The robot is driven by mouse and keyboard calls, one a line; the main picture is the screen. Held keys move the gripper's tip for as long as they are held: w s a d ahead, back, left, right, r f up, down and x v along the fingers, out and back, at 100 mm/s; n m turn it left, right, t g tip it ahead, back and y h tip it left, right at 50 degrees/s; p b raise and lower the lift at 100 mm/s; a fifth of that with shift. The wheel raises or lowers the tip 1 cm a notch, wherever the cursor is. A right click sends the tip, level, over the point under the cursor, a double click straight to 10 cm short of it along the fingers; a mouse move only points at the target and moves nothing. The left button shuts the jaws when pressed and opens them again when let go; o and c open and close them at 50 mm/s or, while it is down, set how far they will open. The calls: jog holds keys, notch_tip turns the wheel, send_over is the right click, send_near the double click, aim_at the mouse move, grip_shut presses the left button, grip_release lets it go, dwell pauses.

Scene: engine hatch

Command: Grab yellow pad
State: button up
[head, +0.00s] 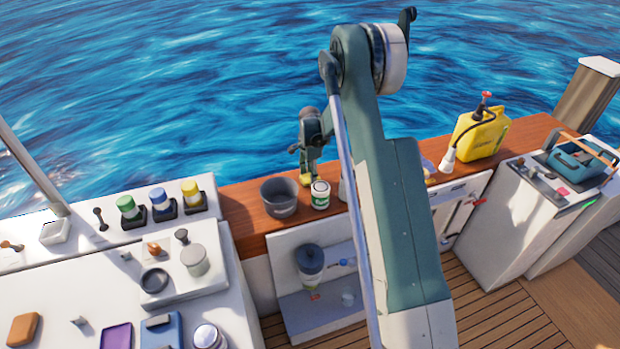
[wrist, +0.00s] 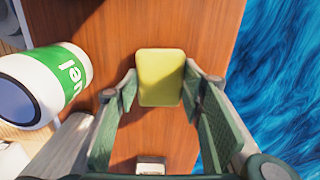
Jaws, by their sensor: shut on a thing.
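The yellow pad (wrist: 161,78) is a small rounded rectangle over the brown wooden ledge, between the fingertips of my gripper (wrist: 161,84) in the wrist view. The fingers are shut on its left and right sides. In the head view my gripper (head: 307,172) points down at the wooden ledge, and a bit of the yellow pad (head: 306,179) shows at its tips. I cannot tell whether the pad still touches the wood.
A white and green can (head: 320,195) stands close beside the gripper, and its label shows in the wrist view (wrist: 62,78). A grey bucket (head: 279,196) is left of it. A yellow jerrycan (head: 481,135) stands farther right. Water lies beyond the ledge.

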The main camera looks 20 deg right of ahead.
notch_tip(320, 180, up, 9)
jog(key=shift+r+p, duration=0.15)
jog(key=shift+p, duration=0.15)
